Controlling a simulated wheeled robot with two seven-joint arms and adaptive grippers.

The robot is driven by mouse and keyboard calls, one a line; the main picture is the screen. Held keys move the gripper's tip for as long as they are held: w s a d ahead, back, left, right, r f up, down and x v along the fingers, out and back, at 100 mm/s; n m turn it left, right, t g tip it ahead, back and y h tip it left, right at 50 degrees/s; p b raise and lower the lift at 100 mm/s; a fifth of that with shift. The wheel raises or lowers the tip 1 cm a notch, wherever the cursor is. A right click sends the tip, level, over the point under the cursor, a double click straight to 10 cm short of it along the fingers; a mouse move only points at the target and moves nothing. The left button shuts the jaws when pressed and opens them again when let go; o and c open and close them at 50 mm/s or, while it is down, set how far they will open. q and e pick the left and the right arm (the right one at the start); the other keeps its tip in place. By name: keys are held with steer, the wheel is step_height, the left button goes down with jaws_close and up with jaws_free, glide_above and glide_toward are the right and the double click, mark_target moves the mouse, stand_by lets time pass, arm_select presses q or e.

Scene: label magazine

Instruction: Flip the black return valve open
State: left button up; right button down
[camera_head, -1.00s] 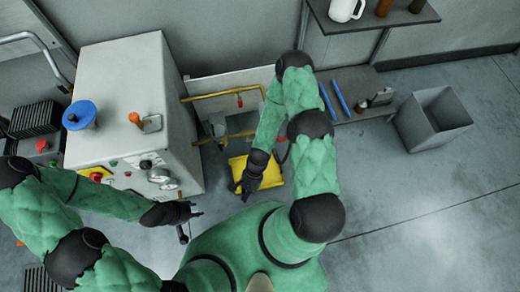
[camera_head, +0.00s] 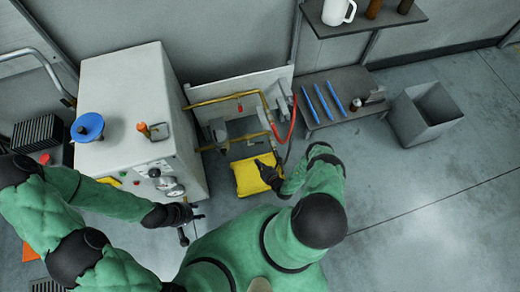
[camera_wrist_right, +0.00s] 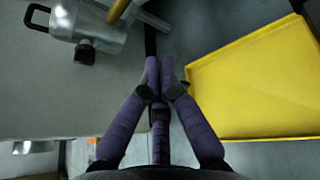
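I cannot make out for certain which part is the black return valve. A small black lever (camera_head: 183,236) hangs below my left gripper (camera_head: 190,212) at the front of the grey cabinet. That gripper is beside the gauges, and its finger opening is unclear. My right gripper (camera_head: 263,168) is over the yellow tray (camera_head: 244,180), below the pipe panel. In the right wrist view its fingers (camera_wrist_right: 160,72) come together with nothing visible between them. There a metal body (camera_wrist_right: 100,22) with a black handle (camera_wrist_right: 36,17) and black knob (camera_wrist_right: 85,52) lies to the upper left.
The grey cabinet (camera_head: 125,75) carries a blue handwheel (camera_head: 88,127) and an orange-tipped lever (camera_head: 144,128). Yellow pipes (camera_head: 222,99) and a red hose (camera_head: 293,120) run along the panel. A shelf with blue sticks (camera_head: 320,103) and a grey bin (camera_head: 410,125) stand right. Open floor lies at right.

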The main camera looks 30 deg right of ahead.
mark_target(259, 144)
arm_select(q)
step_height(259, 144, down, 4)
steer(key=b, duration=0.4)
arm_select(e)
steer(key=w+d+f+m+h, duration=0.2)
steer(key=w+d+f+h, duration=0.1)
steer(key=w, duration=0.5)
steer(key=shift+d+f, duration=0.5)
steer(key=shift+d, duration=0.75)
